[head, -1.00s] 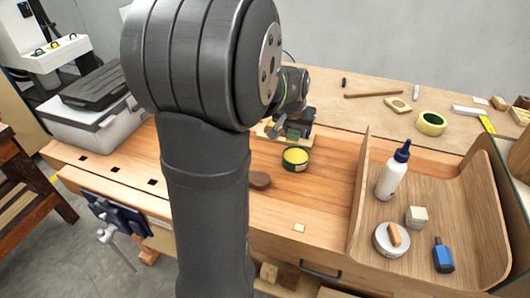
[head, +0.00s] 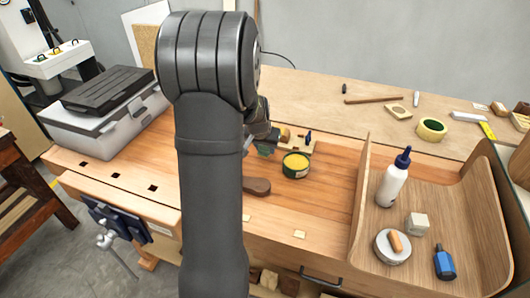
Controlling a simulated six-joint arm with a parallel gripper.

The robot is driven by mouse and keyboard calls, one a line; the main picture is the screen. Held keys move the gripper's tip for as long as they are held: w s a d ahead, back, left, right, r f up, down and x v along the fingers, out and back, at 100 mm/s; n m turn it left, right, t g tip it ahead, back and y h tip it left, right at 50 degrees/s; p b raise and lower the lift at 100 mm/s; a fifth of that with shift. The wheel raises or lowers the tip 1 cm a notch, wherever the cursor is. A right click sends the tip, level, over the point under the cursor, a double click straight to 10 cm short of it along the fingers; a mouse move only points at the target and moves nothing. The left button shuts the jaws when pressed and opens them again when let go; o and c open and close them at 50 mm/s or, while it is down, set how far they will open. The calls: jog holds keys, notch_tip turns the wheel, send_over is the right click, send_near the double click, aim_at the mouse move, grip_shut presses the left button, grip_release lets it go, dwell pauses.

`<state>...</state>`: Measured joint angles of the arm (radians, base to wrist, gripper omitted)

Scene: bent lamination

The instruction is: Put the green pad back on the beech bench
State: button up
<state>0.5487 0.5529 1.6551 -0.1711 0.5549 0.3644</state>
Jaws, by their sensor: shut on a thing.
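The green pad (head: 265,149) shows as a small dark green patch at my gripper (head: 262,143). The gripper is shut on it, just right of my arm and over the back part of the beech bench (head: 330,190). My arm hides most of the gripper and part of the pad, so I cannot tell the gap between pad and bench top.
A brown wooden piece (head: 257,186) lies in front. A curved wooden tray (head: 455,225) holding a white bottle (head: 393,183) stands at right.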

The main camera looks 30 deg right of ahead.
jog(key=shift+f, duration=1.25)
jog(key=shift+f, duration=0.15)
jog(key=o, duration=0.9)
jog(key=v, duration=1.2)
